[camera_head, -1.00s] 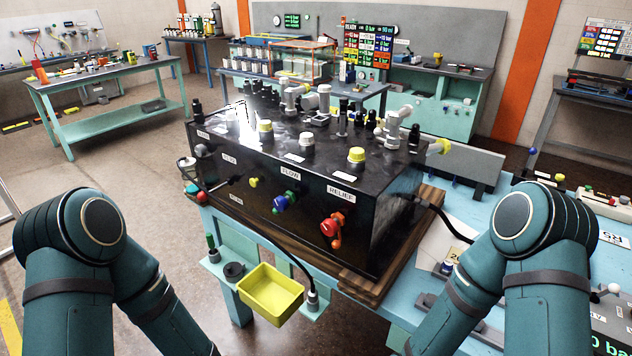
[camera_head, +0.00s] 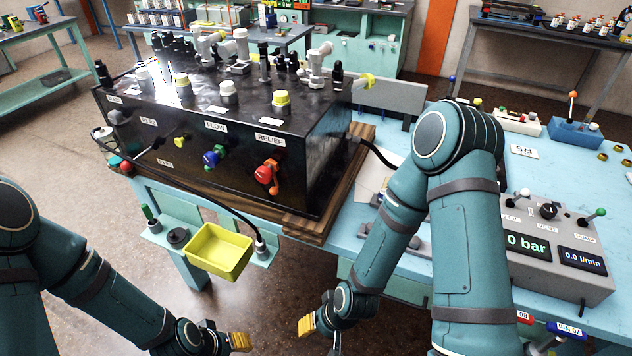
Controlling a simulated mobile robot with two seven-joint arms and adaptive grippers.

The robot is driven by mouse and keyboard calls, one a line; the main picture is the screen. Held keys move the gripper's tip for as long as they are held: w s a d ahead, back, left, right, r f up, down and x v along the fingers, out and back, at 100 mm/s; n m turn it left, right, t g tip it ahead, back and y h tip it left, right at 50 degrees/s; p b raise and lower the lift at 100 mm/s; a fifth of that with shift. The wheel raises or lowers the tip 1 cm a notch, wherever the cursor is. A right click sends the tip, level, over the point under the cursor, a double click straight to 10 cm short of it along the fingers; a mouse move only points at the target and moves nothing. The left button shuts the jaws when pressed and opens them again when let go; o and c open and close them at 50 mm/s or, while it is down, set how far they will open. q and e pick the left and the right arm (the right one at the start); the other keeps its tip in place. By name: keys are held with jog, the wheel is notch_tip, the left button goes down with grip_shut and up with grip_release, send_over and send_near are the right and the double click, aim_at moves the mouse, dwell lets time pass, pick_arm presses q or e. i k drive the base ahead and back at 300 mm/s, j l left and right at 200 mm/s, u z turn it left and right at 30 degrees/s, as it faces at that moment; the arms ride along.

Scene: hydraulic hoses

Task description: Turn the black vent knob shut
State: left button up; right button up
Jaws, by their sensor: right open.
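The black vent knob (camera_head: 548,211) sits on top of a grey control box (camera_head: 578,283) at the right, just above the printed word VENT. Its exact turn angle is too small to read. The box display reads 0 bar, and a second one reads 0.0 l/min. My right gripper (camera_head: 316,333) is at the bottom middle, open and empty, well left of the knob and in front of the bench. My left gripper (camera_head: 240,342) is at the bottom edge, left of the right one. Only part of its yellow-tipped finger shows, and it is far from the knob.
Levers with a white ball (camera_head: 524,193) and a green ball (camera_head: 597,213) flank the knob. A black manifold box (camera_head: 240,180) stands at the back left. A yellow tray (camera_head: 220,250) hangs at the bench front. My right forearm crosses the bench left of the control box.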

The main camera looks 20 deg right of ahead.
aim_at(548, 211)
jog(key=z, duration=2.1)
